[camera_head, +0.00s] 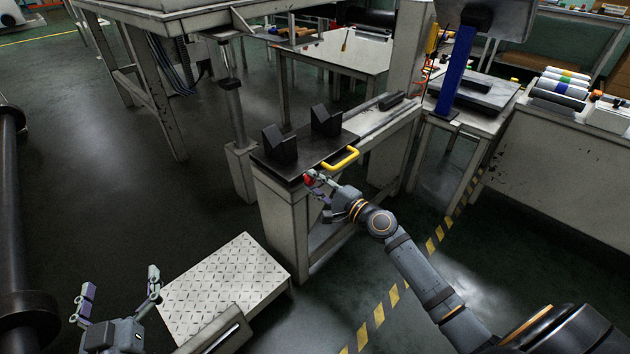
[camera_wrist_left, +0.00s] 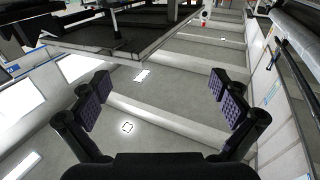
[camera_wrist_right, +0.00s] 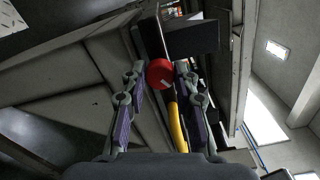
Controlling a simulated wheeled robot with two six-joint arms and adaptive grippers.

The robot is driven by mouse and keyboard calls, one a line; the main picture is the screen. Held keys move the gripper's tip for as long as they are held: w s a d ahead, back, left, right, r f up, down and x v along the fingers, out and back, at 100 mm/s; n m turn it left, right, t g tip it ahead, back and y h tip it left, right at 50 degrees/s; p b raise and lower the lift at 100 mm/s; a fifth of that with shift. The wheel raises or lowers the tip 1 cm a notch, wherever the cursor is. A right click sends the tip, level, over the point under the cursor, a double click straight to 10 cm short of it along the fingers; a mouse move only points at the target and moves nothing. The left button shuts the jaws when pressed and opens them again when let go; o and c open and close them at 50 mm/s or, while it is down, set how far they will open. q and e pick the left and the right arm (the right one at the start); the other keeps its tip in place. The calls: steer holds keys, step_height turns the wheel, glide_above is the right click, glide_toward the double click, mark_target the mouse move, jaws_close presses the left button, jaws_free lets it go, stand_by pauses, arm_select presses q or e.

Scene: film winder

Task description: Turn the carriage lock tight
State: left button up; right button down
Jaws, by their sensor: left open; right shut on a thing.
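The carriage (camera_head: 300,156) is a dark plate with two black V-shaped blocks, on a pale bench. A yellow handle (camera_head: 341,159) sticks out from its front edge and shows in the right wrist view (camera_wrist_right: 177,127). The carriage lock is a red round knob (camera_wrist_right: 160,73) at the carriage's front edge, left of the handle in the head view (camera_head: 308,180). My right gripper (camera_head: 316,183) is at the knob; its fingers (camera_wrist_right: 158,80) stand on both sides of it and are shut on it. My left gripper (camera_head: 121,283) is open and empty, low at the left.
A grey tread-plate step (camera_head: 225,292) stands on the floor between my left gripper and the bench. The bench rail (camera_head: 378,120) runs back right from the carriage. A blue post (camera_head: 456,72) stands behind. A dark roll (camera_head: 12,230) is at the far left.

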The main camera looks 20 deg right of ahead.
arm_select(q)
steer(key=shift+s+f+g, duration=0.2)
steer(key=shift+f+g, duration=0.4)
steer(key=shift+f, duration=0.8)
arm_select(e)
steer(key=shift+m, duration=0.3)
steer(key=c, duration=1)
jaws_free()
